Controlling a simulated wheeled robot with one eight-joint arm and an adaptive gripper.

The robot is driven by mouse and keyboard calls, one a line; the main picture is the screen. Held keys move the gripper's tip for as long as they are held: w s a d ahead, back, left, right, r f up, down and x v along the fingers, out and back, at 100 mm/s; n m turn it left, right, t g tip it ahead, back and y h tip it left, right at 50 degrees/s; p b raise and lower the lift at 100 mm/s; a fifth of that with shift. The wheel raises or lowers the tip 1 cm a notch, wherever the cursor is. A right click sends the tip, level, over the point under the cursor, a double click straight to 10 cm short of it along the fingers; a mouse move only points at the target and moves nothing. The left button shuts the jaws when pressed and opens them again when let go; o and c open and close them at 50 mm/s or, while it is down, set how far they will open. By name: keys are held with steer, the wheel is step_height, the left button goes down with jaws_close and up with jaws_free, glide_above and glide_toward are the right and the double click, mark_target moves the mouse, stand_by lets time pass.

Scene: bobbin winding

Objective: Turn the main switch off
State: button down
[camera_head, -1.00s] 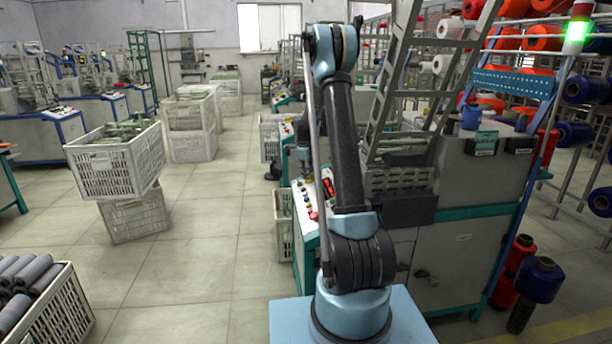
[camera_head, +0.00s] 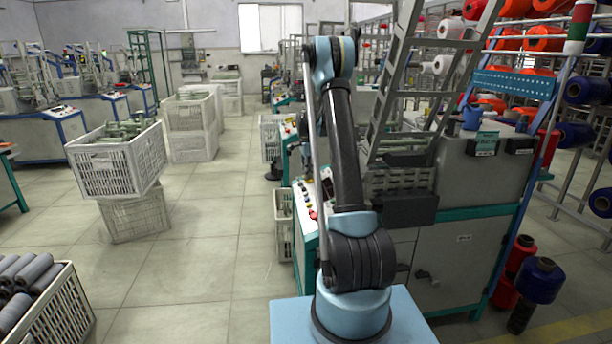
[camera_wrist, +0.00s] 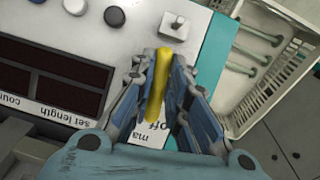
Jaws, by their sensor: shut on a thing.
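The main switch has a yellow handle (camera_wrist: 159,84), seen in the wrist view on the white control panel (camera_wrist: 135,42). My gripper (camera_wrist: 160,64) is shut on this handle, with one finger on each side. The handle points nearly straight up and down in the picture. In the head view my arm stands in front of the machine, and the switch cannot be made out there.
A dark, unlit display (camera_wrist: 50,80) lies left on the panel, with round buttons (camera_wrist: 114,17) and a small metal toggle (camera_wrist: 174,25) above. A white crate (camera_wrist: 262,60) is at right. The signal tower (camera_head: 578,28) is unlit. Open floor lies left of the machine.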

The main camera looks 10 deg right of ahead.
steer(key=shift+w+d+n+g+h, duration=0.15)
steer(key=shift+n+g, duration=0.25)
steer(key=shift+n, duration=0.65)
steer(key=shift+w+n+g+h, duration=0.15)
steer(key=shift+n+g, duration=0.25)
steer(key=shift+n, duration=0.65)
steer(key=c, duration=1.6)
jaws_free()
steer(key=shift+o, duration=0.2)
steer(key=v, duration=1.2)
